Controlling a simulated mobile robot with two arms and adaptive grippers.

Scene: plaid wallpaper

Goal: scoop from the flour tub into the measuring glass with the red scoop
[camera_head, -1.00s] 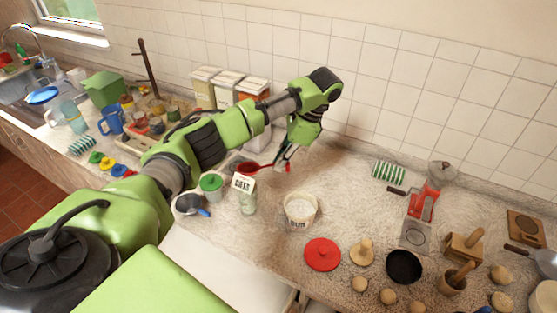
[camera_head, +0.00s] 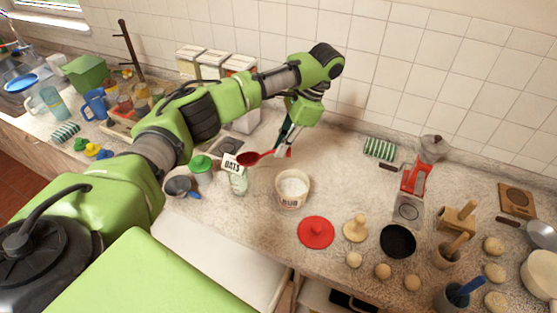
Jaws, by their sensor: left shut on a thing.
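My left gripper (camera_head: 284,146) is shut on the handle of the red scoop (camera_head: 249,158), behind the tub. The scoop's bowl points left and shows just behind and beside a white card marked OATS (camera_head: 231,163); I cannot tell what it holds. A clear glass (camera_head: 238,184), which looks like the measuring glass, stands below the card, its upper part partly hidden. The flour tub (camera_head: 293,203), white and open with white contents, stands right of the glass. The scoop is apart from the tub. My right gripper is not in view.
A red lid (camera_head: 316,232) lies in front of the tub. A green-lidded jar (camera_head: 201,164) and a dark blue-handled pan (camera_head: 180,186) are left of the glass. A black pan (camera_head: 397,241) and a red-and-grey appliance (camera_head: 412,189) stand right. The counter behind the tub's right is clear.

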